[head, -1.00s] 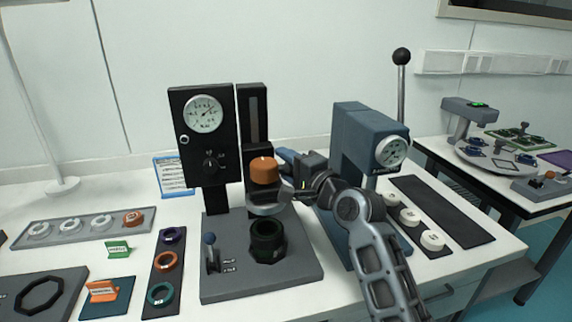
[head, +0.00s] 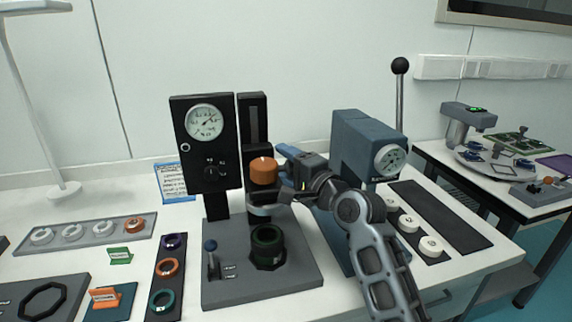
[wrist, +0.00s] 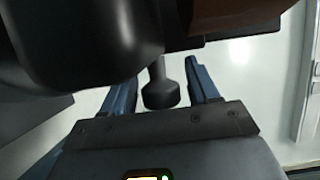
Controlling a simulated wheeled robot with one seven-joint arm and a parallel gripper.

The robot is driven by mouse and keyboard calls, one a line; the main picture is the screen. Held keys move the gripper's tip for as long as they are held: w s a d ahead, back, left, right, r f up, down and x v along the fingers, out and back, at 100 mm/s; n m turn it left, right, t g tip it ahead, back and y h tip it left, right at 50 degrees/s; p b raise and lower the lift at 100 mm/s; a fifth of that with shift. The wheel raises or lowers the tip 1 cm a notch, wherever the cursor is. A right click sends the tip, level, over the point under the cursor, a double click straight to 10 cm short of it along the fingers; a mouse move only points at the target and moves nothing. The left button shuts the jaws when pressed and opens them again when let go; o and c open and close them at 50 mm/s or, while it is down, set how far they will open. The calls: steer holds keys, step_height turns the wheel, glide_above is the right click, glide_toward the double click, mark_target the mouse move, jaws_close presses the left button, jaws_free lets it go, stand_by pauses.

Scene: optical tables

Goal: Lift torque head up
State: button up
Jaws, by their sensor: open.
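The torque head (head: 263,172), with an orange top, is mounted on the dark vertical column (head: 254,120) of the tester, above a dark green socket (head: 267,242). My gripper (head: 283,166) is open at its right side, with blue fingers pointing left. In the wrist view, the fingers of my gripper (wrist: 161,88) stand on either side of a dark knob (wrist: 160,93) on a thin stem. The knob is between the fingers with gaps visible on both sides. The dark and orange-brown body of the head fills the upper part of the wrist view.
A dial gauge panel (head: 204,140) stands left of the column. A small lever (head: 211,255) rises from the grey base (head: 225,290). A blue press (head: 365,145) with a tall lever is close to my arm on the right. Rings and trays lie at left.

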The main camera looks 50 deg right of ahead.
steer(key=b+v, duration=0.1)
steer(key=v, duration=0.6)
steer(key=shift+s, duration=0.4)
